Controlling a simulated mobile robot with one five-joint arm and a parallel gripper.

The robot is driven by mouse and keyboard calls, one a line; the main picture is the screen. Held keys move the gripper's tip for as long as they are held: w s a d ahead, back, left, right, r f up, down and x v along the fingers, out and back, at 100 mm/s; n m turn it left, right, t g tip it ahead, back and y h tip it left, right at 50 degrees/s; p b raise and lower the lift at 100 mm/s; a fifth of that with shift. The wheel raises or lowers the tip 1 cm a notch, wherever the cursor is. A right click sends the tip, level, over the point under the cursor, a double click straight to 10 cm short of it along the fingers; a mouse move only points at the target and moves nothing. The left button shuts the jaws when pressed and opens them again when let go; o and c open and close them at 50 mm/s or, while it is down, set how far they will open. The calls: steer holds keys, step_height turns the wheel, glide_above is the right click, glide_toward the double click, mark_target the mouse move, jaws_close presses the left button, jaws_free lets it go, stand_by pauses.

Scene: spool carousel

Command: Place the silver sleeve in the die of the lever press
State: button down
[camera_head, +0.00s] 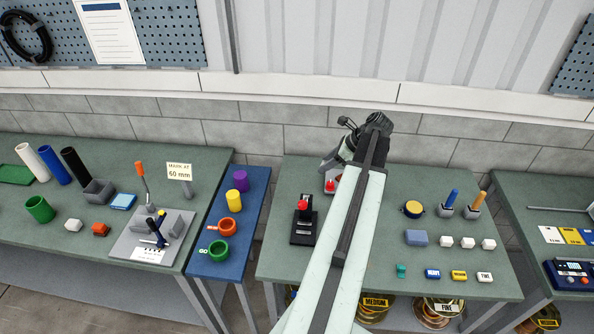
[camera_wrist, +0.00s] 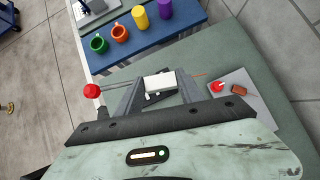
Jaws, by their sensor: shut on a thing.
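My gripper (camera_wrist: 159,86) is shut on a small pale, whitish piece (camera_wrist: 159,81) between its two fingers. The piece looks block-like from here, and I cannot tell for sure that it is the silver sleeve. In the head view my gripper (camera_head: 331,164) is partly hidden by my own arm, above the back of the middle green table. A black press-like device with a red knob (camera_head: 303,206) stands on that table, left of my arm. In the wrist view a red ball knob (camera_wrist: 91,90) shows left of the fingers. The die cannot be made out.
A grey plate with a red button (camera_wrist: 218,87) lies right of the fingers in the wrist view. Several small blocks (camera_head: 467,242) and holders stand right of my arm.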

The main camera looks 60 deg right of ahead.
steer(key=s+d+f+m+h+b, duration=0.2)
steer(key=s+d+f+m+b, duration=0.1)
steer(key=s+d+f+b, duration=0.5)
step_height(320, 180, down, 13)
steer(key=s+m+b, duration=0.1)
steer(key=b, duration=1)
steer(key=shift+s+d+r+h+b, duration=0.2)
steer(key=shift+d+h+b, duration=0.1)
steer(key=shift+d+b, duration=0.1)
